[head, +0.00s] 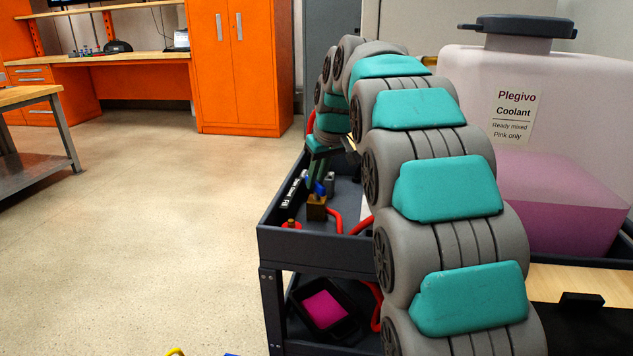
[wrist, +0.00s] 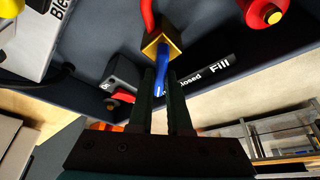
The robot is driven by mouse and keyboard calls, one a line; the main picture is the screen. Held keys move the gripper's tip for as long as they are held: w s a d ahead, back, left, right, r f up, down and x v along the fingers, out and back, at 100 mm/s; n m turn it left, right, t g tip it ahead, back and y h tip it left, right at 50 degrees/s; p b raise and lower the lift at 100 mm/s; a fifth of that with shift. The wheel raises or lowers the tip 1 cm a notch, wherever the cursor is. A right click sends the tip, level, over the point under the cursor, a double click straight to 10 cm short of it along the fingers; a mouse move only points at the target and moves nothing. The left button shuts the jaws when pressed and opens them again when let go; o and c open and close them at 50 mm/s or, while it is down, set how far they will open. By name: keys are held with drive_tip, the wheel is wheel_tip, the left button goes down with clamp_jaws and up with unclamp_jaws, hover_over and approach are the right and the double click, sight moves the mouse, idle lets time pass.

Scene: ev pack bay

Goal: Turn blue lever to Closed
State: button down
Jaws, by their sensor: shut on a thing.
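The blue lever (wrist: 161,76) sits on a brass valve block (wrist: 152,46) on the cart's top tray. In the wrist view my gripper (wrist: 161,84) has one finger on each side of the lever and is shut on it. In the head view the blue lever (head: 320,187) and brass block (head: 316,208) show small below my gripper (head: 317,176).
The grey cart (head: 300,248) holds a large coolant tank (head: 535,110) with pink liquid at the right. Red hoses (head: 335,221) run from the valve area. A black tray with pink liquid (head: 324,309) is on the lower shelf. Open floor (head: 150,220) lies to the left.

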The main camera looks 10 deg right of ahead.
drive_tip(key=n+y+b, duration=0.1)
drive_tip(key=n, duration=0.1)
drive_tip(key=n+g+b, duration=0.1)
drive_tip(key=n, duration=0.2)
drive_tip(key=shift+a+y, duration=0.1)
drive_tip(key=shift+y, duration=0.3)
drive_tip(key=shift+r+n+g+y, duration=0.1)
drive_tip(key=shift+n+g+y, duration=0.45)
drive_tip(key=shift+n, duration=1.65)
drive_tip(key=c, duration=0.9)
unclamp_jaws()
drive_tip(key=shift+o, duration=0.2)
drive_tip(key=shift+g+h, duration=0.25)
